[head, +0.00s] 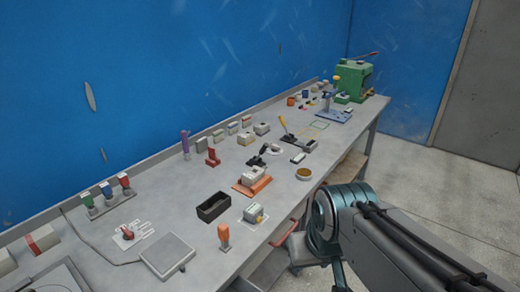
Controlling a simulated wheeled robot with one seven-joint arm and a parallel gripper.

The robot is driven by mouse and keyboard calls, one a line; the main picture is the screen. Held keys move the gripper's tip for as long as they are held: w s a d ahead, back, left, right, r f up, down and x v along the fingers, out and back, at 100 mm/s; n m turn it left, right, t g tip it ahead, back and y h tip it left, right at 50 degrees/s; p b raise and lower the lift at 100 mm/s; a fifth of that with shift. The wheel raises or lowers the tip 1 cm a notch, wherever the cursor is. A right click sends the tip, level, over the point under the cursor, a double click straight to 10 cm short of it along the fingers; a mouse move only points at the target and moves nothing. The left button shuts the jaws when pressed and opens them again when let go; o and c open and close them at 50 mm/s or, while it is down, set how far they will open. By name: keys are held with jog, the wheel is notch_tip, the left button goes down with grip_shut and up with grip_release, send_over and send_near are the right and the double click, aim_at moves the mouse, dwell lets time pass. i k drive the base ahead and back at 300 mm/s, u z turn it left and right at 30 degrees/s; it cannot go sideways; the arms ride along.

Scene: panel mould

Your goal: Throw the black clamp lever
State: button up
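A small black clamp (257,161) sits on the grey workbench, about the middle of its length. A dark lever part seems to rise from it toward a pale round piece (273,149) just behind it. The clamp is too small to tell which way its lever lies. In front of it is an orange base (246,189) with a pale block (255,174) on top. My arm comes in from the lower right, in front of the bench. My gripper cannot be seen, and nothing of mine touches the clamp.
The workbench (185,211) is crowded. A black open box (213,207), an orange-handled tool (224,236) and a round amber dish (304,174) stand near the front. A yellow-handled lever (285,126) stands behind, and a green press (352,78) at the far end. Floor is free at right.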

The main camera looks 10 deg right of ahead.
aim_at(264, 147)
jog(key=z, duration=0.5)
jog(key=k, duration=0.6)
jog(key=z, duration=0.75)
jog(key=i, duration=1.95)
jog(key=u, duration=1.6)
jog(key=i, duration=0.65)
jog(key=u, duration=0.55)
